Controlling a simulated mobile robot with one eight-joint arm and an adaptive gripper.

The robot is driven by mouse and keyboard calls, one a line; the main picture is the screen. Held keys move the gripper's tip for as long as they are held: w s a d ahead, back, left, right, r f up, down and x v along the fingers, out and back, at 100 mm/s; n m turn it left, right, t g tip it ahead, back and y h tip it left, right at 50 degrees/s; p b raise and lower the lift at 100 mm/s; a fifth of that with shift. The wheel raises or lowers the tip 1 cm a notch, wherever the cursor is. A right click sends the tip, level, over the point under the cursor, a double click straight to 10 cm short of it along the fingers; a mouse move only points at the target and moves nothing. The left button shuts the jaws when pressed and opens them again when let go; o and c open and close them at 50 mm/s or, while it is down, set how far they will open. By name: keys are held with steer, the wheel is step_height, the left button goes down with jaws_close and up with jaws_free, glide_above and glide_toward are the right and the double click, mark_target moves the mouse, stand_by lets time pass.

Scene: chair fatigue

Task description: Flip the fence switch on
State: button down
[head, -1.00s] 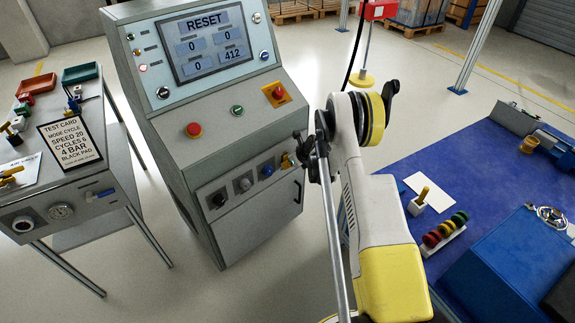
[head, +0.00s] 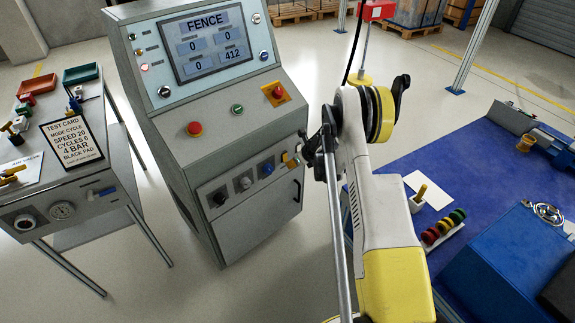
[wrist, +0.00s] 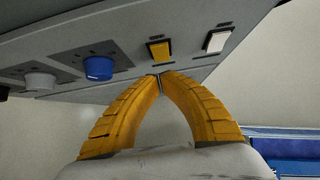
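The console's front panel shows in the wrist view a yellow rocker switch (wrist: 160,51) and a white rocker switch (wrist: 217,41) to its right. I cannot read labels that tell which is the fence switch. My gripper (wrist: 158,82) has its two yellow fingers curved together, tips meeting with nothing seen between them. The tips appear just below the yellow switch, near the panel's lower edge; I cannot tell if they touch the panel. In the head view the gripper is mostly hidden by my arm. The console screen (head: 209,42) reads FENCE.
A blue knob (wrist: 98,67) and a grey knob (wrist: 40,80) sit left of the switches. The console (head: 225,130) also carries red buttons on its sloped top. A blue-topped bench (head: 400,230) stands right, and a side table with a test card (head: 74,137) stands left.

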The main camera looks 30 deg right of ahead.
steer(key=p+v, duration=0.4)
steer(key=v, duration=0.6)
steer(key=shift+s+d, duration=0.15)
steer(key=shift+s, duration=0.35)
steer(key=shift+r, duration=0.1)
